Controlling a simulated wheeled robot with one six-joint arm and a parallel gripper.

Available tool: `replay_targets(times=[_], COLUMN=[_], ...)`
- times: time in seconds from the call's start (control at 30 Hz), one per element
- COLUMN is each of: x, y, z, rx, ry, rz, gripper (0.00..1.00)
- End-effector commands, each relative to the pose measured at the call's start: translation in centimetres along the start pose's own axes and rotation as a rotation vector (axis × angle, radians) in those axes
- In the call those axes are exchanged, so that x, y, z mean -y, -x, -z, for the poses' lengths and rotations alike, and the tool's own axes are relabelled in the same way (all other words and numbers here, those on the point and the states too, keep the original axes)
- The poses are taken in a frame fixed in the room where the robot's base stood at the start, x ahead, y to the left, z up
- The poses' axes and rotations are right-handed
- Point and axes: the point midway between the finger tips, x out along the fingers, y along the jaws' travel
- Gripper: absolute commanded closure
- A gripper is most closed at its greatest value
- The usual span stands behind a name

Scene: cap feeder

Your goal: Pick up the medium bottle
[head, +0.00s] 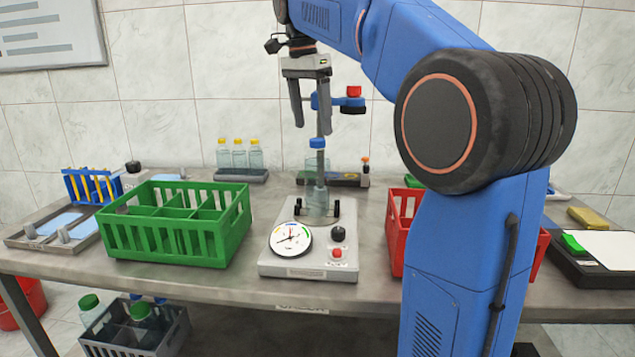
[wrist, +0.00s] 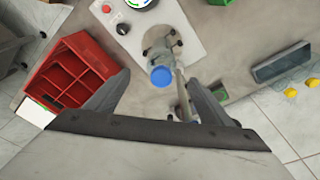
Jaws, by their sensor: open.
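A clear bottle with a blue cap (head: 317,143) stands upright in the cap device (head: 283,268) in the middle of the table. I take it for the medium bottle. In the wrist view its blue cap (wrist: 161,78) shows between the fingers. My gripper (head: 311,129) is open and points down, with its fingertips just above the cap in the head view. It holds nothing. In the wrist view my gripper (wrist: 157,84) has one finger on each side of the bottle. Whether the fingers touch it cannot be told.
A green crate (head: 165,250) stands left of the device and a red crate (head: 398,236) right of it, partly behind my arm. Yellow-capped bottles (head: 239,155) stand at the back. The device's post (head: 322,95) with a blue and red head rises close to my gripper.

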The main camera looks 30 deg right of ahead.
Motion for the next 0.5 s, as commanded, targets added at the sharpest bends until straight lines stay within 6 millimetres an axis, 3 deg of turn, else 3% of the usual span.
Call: replay_targets(times=[0.23, 0.5], x=[-0.1, 0.0], y=[-4.2, -6.2], z=[0.0, 0.0], rx=[0.001, 0.0], ry=[0.001, 0.001], rz=[-0.002, 0.0], gripper=[0.26, 0.26])
